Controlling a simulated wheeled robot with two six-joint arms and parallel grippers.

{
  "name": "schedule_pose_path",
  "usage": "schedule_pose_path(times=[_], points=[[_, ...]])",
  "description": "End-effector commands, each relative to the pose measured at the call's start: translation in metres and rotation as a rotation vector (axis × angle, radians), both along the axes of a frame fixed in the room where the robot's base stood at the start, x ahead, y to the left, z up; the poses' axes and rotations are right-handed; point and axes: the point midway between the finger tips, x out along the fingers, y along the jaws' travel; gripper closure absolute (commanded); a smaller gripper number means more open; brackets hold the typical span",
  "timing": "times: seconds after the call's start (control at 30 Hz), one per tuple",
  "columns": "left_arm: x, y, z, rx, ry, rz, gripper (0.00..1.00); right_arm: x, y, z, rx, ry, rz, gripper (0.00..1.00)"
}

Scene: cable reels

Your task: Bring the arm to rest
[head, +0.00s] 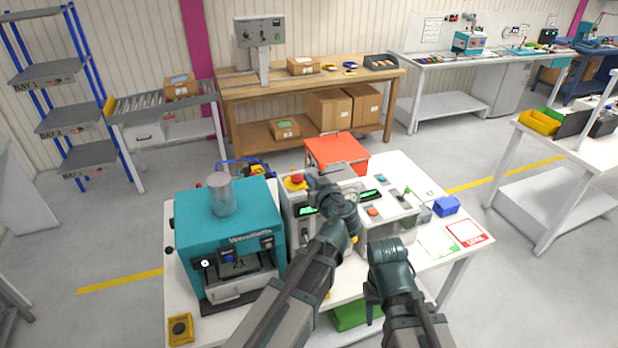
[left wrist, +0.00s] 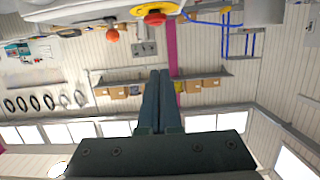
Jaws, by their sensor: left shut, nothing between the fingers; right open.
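My left arm reaches up over the middle of the white workbench (head: 185,320). Its gripper (head: 322,180) is above the grey machines, near the red emergency button on its yellow base (head: 296,181). In the left wrist view the two fingers (left wrist: 161,88) lie together with nothing between them. That view looks out across the room and appears upside down. My right gripper (head: 372,302) hangs low over the bench's front side, pointing down, empty and open; its fingertips are hard to make out.
A teal machine (head: 226,245) with a metal cylinder stands left of my left arm. A grey tester (head: 384,222) is between and behind the arms. An orange bin (head: 337,152) stands behind, a small blue bin (head: 446,206) at right. A green bin (head: 350,316) sits below the bench.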

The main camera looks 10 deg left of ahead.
Motion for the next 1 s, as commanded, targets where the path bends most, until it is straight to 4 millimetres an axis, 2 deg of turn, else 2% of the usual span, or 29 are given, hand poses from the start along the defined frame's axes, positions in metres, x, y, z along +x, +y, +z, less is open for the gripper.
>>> schedule_pose_path(times=[0.27,0.37,0.47,0.57,0.6,0.7,0.8,0.9,1.0], points=[[0.0,0.0,0.0,0.001,0.001,0.0,1.0,0.0,0.0,0.0,0.0,0.0,0.0,0.5],[-0.005,0.001,-0.012,0.001,0.031,0.007,1.0,0.0,0.0,-0.007,0.0,0.0,0.0,0.5],[-0.023,0.002,-0.05,-0.002,0.145,0.026,1.0,0.0,0.0,-0.024,0.0,0.0,0.001,0.5],[-0.056,-0.003,-0.109,-0.01,0.358,0.027,1.0,0.0,0.0,-0.049,-0.001,0.0,0.003,0.5],[-0.072,-0.007,-0.134,-0.017,0.459,0.012,1.0,0.0,0.0,-0.059,-0.001,-0.001,0.004,0.5],[-0.114,-0.024,-0.192,-0.034,0.717,-0.064,1.0,0.0,0.0,-0.081,-0.001,-0.001,0.006,0.5],[-0.156,-0.047,-0.239,-0.056,0.956,-0.191,1.0,0.0,0.0,-0.101,-0.001,-0.001,0.008,0.5],[-0.195,-0.071,-0.272,-0.075,1.152,-0.345,1.0,0.0,0.0,-0.117,-0.001,-0.001,0.009,0.5],[-0.227,-0.091,-0.293,-0.091,1.294,-0.495,1.0,0.0,0.0,-0.128,-0.002,-0.001,0.011,0.5]])
